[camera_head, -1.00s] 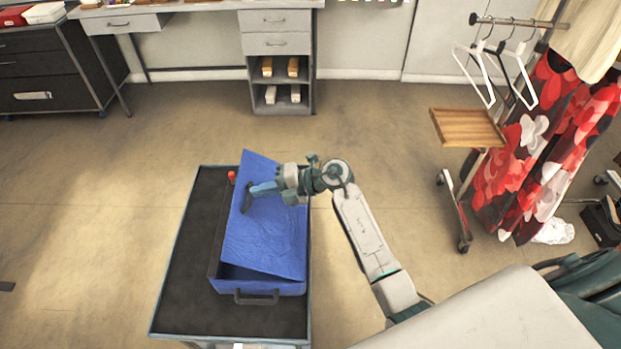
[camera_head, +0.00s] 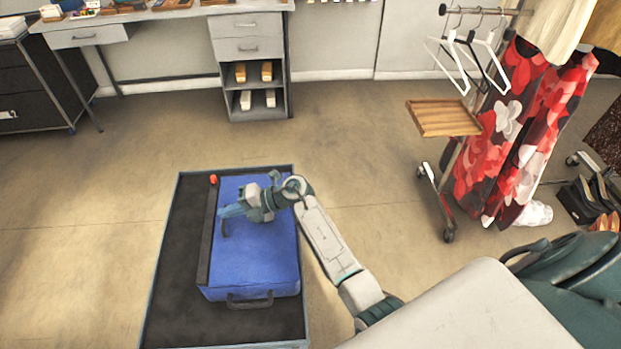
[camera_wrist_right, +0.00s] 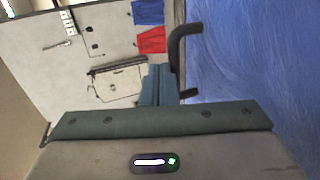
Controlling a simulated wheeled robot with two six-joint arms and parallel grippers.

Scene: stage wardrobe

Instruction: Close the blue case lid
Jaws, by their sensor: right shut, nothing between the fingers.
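The blue case (camera_head: 250,262) lies on the dark top of a cart (camera_head: 172,290), with its handle at the near side. Its lid (camera_head: 265,245) looks level and lines up with the case body; no gap shows from above. My right gripper (camera_head: 226,216) is shut and empty, over the left part of the lid towards the far end. Whether it touches the lid is hard to tell. In the right wrist view the blue surface (camera_wrist_right: 250,55) fills the right side, close to the gripper. My left gripper is not in view.
A small red item (camera_head: 213,179) sits by the case's far left corner. The cart top is bare to the left. A clothes rack with a wooden shelf (camera_head: 443,118) stands at the right, and a desk (camera_head: 160,12) at the back. Open floor lies between.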

